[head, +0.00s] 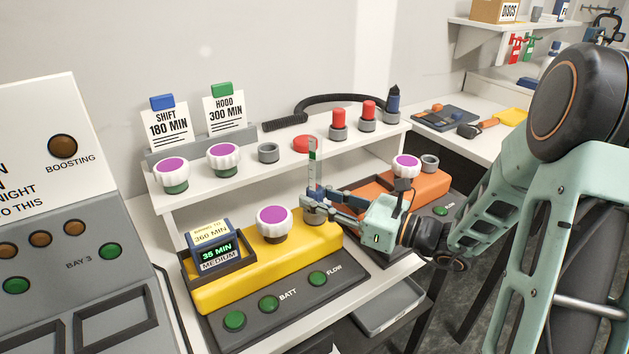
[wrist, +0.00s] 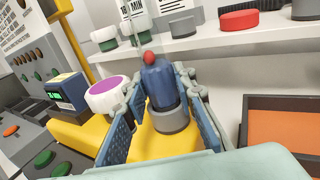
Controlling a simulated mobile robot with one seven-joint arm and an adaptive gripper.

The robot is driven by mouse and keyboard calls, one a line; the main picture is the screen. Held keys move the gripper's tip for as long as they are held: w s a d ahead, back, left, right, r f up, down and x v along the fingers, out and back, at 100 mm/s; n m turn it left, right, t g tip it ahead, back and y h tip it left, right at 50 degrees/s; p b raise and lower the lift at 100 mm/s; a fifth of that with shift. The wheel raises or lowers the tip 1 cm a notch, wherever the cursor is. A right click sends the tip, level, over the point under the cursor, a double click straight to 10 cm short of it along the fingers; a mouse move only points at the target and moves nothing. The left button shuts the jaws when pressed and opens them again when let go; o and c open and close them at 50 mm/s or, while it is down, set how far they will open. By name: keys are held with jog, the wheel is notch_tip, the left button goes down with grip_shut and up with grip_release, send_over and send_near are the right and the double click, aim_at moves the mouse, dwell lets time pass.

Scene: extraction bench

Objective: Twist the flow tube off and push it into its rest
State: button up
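The flow tube (head: 313,165) stands upright on the yellow unit, a clear tube with a green upper part. In the wrist view its blue lower body (wrist: 158,88) shows a red ball at its top and sits in a grey collar (wrist: 171,121). My gripper (head: 318,203) comes in low from the right; its fingers (wrist: 160,80) lie on both sides of the blue body, with what look like narrow gaps. The gripper looks open around it. An empty grey ring (head: 268,153) sits on the white shelf; whether it is the rest, I cannot tell.
The yellow unit (head: 210,298) carries a purple-topped white knob (head: 273,222) left of the tube and a small display (head: 215,257). The white shelf (head: 205,198) behind holds knobs and red caps (head: 338,118). An orange unit (head: 376,195) stands to the right.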

grip_shut()
jog(key=shift+g, duration=0.3)
jog(key=shift+w+n+g+y+p, duration=0.15)
jog(key=shift+n+g+y+p, duration=0.4)
jog(key=shift+n+g, duration=0.55)
jog(key=shift+d+f+n+g+y+p, duration=0.15)
jog(key=shift+n+g+y+p, duration=0.15)
jog(key=shift+n+g, duration=1.1)
jog(key=shift+a+f+n+g+y+p, duration=0.2)
jog(key=shift+n+g, duration=0.5)
jog(key=shift+g, duration=1.4)
jog(key=shift+r, duration=0.1)
jog(key=o, duration=0.8)
grip_release()
jog(key=shift+o, duration=0.2)
